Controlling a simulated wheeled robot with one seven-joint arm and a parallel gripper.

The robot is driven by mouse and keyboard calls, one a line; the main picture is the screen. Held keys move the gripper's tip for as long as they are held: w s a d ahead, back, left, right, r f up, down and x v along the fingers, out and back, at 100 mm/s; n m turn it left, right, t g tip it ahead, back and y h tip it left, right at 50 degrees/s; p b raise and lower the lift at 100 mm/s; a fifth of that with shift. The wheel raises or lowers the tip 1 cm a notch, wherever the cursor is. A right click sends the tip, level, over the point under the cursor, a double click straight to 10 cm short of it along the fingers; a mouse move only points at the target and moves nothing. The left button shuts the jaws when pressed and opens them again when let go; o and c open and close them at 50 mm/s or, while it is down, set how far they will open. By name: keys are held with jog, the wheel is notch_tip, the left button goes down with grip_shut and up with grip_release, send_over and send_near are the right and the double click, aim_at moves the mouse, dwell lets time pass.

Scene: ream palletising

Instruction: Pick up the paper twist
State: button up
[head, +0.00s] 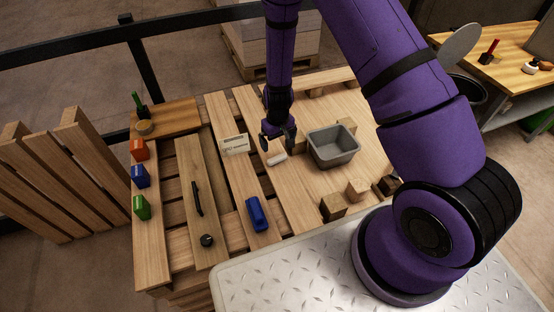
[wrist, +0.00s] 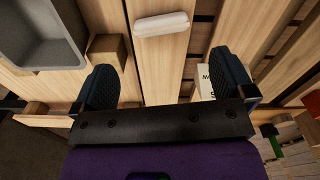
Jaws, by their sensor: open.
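The paper twist (head: 277,160) is a small white roll lying on a pallet slat, left of the grey tray. In the wrist view the twist (wrist: 161,24) lies crosswise near the top edge, beyond my fingertips. My gripper (head: 278,141) points down just behind the twist in the head view. In the wrist view my gripper (wrist: 166,75) is open, with nothing between its two dark pads. The twist looks apart from both fingers; the height of the gripper over the slat is hard to judge.
The grey tray (head: 333,147) stands close to the right of the twist, with wooden blocks (head: 357,189) around it. A white label card (head: 234,144) lies to the left. A blue object (head: 257,214) lies nearer the front. Gaps run between the pallet slats.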

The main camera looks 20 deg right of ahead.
aim_at(278, 158)
jog(key=shift+f, duration=4.75)
jog(key=c, duration=0.7)
